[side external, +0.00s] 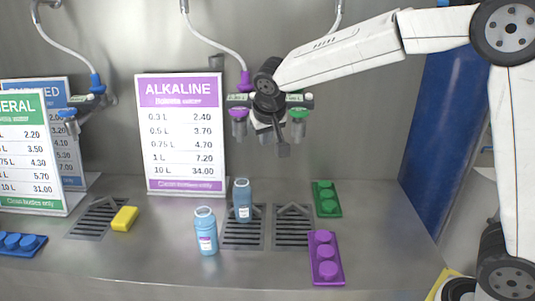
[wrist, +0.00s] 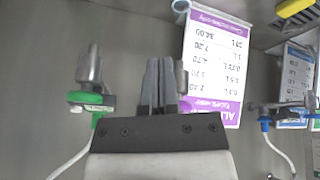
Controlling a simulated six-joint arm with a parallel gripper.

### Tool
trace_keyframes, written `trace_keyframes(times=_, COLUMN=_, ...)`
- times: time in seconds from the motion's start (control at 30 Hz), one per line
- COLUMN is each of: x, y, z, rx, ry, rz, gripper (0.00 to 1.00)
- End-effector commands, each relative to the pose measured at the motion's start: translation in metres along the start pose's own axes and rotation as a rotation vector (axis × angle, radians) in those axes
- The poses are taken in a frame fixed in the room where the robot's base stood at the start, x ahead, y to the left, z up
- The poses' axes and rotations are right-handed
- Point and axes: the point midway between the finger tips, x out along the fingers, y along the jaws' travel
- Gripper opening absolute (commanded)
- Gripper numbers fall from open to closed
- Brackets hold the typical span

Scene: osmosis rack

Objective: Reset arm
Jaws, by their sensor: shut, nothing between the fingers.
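My gripper (side external: 282,152) is raised in front of the back wall, among the taps and well above the counter. Its fingers point downward in the side view, are closed together and hold nothing. The closed fingers also show in the wrist view (wrist: 158,62). A purple tap (side external: 238,115) is just left of the gripper, and a green tap (side external: 298,115) is just right of it. Contact with the taps cannot be told. A blue bottle (side external: 242,200) stands upright on a drain grate (side external: 243,232). Another blue bottle (side external: 205,232) stands upright in front and to the left.
The ALKALINE sign (side external: 181,132) stands at the back, with more signs (side external: 22,150) at the left. A yellow block (side external: 125,218), a blue cap tray (side external: 18,243), a green one (side external: 326,198) and a purple one (side external: 325,258) lie on the counter. The right grate (side external: 292,230) is empty.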

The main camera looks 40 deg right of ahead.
Motion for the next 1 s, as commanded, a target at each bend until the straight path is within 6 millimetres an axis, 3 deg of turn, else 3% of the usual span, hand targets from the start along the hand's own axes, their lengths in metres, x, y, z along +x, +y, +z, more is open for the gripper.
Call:
trace_keyframes(times=0.3, x=0.035, y=0.028, z=0.090, rx=-0.148, ry=-0.115, rz=-0.103, gripper=0.00)
trace_keyframes(times=0.7, x=0.057, y=0.064, z=0.204, rx=-0.265, ry=-0.189, rz=-0.209, gripper=0.00)
trace_keyframes(times=0.83, x=0.059, y=0.072, z=0.229, rx=-0.287, ry=-0.197, rz=-0.224, gripper=0.00)
trace_keyframes(times=1.0, x=0.061, y=0.076, z=0.243, rx=-0.297, ry=-0.201, rz=-0.232, gripper=0.00)
